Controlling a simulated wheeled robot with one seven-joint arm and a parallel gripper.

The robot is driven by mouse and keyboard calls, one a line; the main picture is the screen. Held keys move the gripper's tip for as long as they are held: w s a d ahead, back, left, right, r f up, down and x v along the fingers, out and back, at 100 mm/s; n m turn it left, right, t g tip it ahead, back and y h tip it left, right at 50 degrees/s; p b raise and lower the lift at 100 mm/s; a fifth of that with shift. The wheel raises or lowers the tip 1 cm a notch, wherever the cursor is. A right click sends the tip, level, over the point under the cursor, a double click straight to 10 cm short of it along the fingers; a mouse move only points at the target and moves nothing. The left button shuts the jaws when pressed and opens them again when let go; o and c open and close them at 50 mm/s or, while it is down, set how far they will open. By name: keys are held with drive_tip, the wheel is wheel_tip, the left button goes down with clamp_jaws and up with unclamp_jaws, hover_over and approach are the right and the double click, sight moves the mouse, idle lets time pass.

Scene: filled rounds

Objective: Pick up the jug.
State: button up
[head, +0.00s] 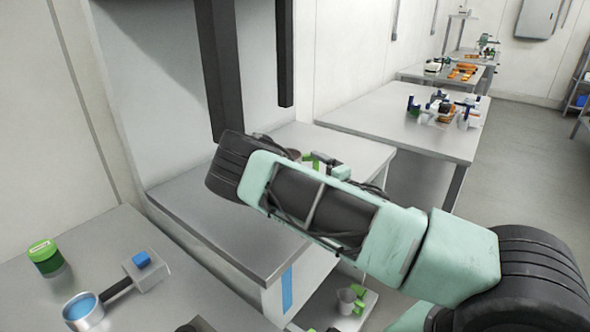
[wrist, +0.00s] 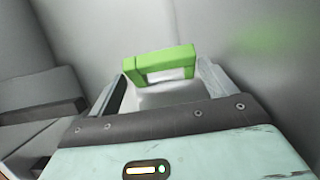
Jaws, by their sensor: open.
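A jug with a bright green, squared handle (wrist: 160,64) shows in the wrist view, with a pale part of it below the handle. My gripper (wrist: 164,84) is open, one finger on each side of the pale part. The handle stands just beyond the fingertips, and I cannot tell whether the fingers touch the jug. In the head view my arm hides most of this spot; only small green parts (head: 322,160) show behind it above the middle bench.
The steel bench (head: 225,222) below my arm is bare at its front left. A pale cup with green parts (head: 346,300) stands low beneath it.

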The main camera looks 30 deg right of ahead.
drive_tip(key=shift+w+a+b, duration=0.2)
drive_tip(key=shift+w, duration=1.45)
drive_tip(key=shift+w+a+b, duration=0.15)
drive_tip(key=shift+w, duration=1.45)
drive_tip(key=c, duration=1.1)
